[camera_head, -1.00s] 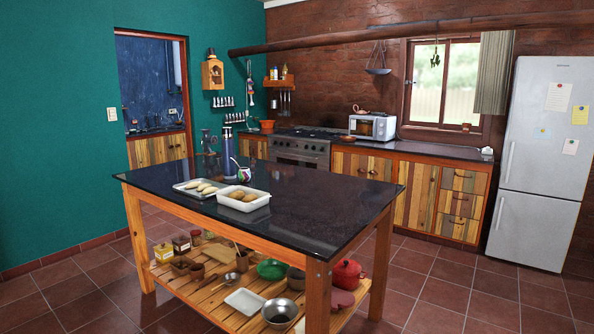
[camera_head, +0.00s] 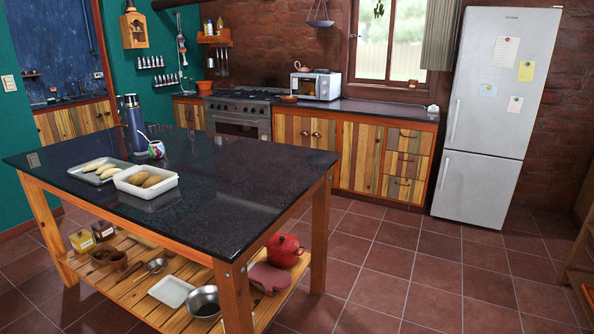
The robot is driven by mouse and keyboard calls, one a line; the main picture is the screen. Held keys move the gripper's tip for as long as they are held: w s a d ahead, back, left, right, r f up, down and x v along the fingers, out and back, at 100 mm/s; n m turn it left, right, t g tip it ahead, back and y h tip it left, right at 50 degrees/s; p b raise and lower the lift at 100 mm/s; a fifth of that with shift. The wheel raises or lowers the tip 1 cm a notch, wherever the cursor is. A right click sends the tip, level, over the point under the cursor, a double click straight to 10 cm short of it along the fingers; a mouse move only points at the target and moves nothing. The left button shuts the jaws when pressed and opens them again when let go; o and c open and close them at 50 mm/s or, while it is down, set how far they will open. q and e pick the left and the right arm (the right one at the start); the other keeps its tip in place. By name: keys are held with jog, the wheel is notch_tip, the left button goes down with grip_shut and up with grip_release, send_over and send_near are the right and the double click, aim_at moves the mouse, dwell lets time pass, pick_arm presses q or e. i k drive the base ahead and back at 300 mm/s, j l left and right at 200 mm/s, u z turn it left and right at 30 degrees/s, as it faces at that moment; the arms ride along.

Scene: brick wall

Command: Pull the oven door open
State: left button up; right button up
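The oven (camera_head: 239,117) is a steel range against the back wall, left of the wooden cabinets. Its door (camera_head: 238,129) faces the room and looks shut, with a handle bar across its upper part. The island hides the lower part of the door. Neither of my grippers shows in the head view.
A dark-topped island (camera_head: 222,187) stands between me and the oven. It bears a baking tray (camera_head: 76,173), a white dish (camera_head: 152,191) and a blue flask (camera_head: 134,124). Tiled floor (camera_head: 385,270) is clear to its right, up to the fridge (camera_head: 497,112).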

aim_at(239, 125)
jog(key=i+l+z, duration=0.3)
jog(key=i, duration=0.25)
jog(key=i+l+z, duration=0.15)
jog(key=i+z, duration=0.15)
jog(key=i, duration=0.25)
jog(key=i+z, duration=0.3)
jog(key=i, duration=1.95)
jog(key=i+u, duration=0.15)
jog(key=i, duration=0.4)
jog(key=i+l+u, duration=0.15)
jog(key=i, duration=0.45)
jog(key=i+l+u, duration=0.1)
jog(key=i, duration=0.45)
jog(key=i+j+u, duration=0.2)
jog(key=i+u, duration=0.25)
jog(key=i+j+u, duration=0.1)
jog(key=i+u, duration=0.65)
jog(key=u, duration=0.15)
jog(key=i+l+u, duration=0.25)
jog(key=i+u, duration=0.25)
jog(key=i+j+u, duration=0.3)
jog(key=i, duration=0.5)
jog(key=i+l+u, duration=0.1)
jog(key=i+u, duration=0.2)
jog(key=i, duration=0.5)
